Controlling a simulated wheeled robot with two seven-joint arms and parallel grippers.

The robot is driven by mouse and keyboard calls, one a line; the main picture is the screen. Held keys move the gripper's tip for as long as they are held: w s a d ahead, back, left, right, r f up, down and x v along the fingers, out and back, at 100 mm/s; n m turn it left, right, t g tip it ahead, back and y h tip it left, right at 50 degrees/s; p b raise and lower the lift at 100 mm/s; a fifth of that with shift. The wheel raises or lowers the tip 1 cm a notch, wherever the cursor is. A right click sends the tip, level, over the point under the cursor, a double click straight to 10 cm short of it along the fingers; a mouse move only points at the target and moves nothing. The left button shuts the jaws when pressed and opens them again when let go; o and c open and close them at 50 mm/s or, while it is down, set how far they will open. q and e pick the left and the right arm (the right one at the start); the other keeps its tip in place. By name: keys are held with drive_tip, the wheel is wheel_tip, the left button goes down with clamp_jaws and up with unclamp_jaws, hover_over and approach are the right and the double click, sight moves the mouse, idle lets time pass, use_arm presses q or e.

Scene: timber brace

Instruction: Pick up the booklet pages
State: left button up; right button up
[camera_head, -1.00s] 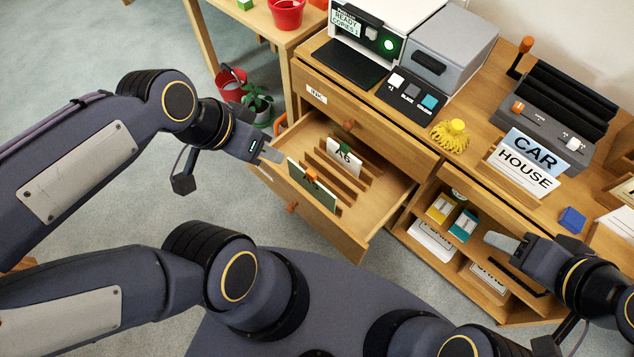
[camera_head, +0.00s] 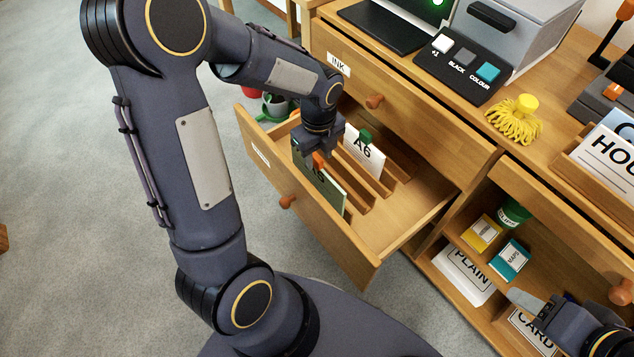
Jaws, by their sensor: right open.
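The open drawer (camera_head: 378,243) holds upright sheets between wooden dividers. A dark green sheet bundle (camera_head: 325,190) with an orange clip (camera_head: 318,160) stands towards the drawer front. Behind it stands a white bundle marked A6 (camera_head: 362,158) with a green clip (camera_head: 365,137). I cannot tell which of these are the booklet pages. My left gripper (camera_head: 312,150) points down at the far end of the dark green bundle, close to the orange clip; its fingertips are hidden, so its grip is unclear. My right gripper (camera_head: 524,299) is open in front of the lower shelves, apart from the bundles.
The shelves hold a yellow box (camera_head: 482,233), a teal box (camera_head: 509,260), a green tub (camera_head: 514,212) and PLAIN paper (camera_head: 462,272). A button panel (camera_head: 461,66) and yellow tassel (camera_head: 515,120) sit on the cabinet top. The drawer's right end is bare.

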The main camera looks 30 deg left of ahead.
sight(317, 167)
use_arm(q)
wheel_tip(317, 167, down, 5)
drive_tip(key=b, duration=0.2)
drive_tip(key=shift+a+f+b, duration=0.1)
drive_tip(key=shift+a+b, duration=0.05)
drive_tip(key=shift+b, duration=0.2)
clamp_jaws()
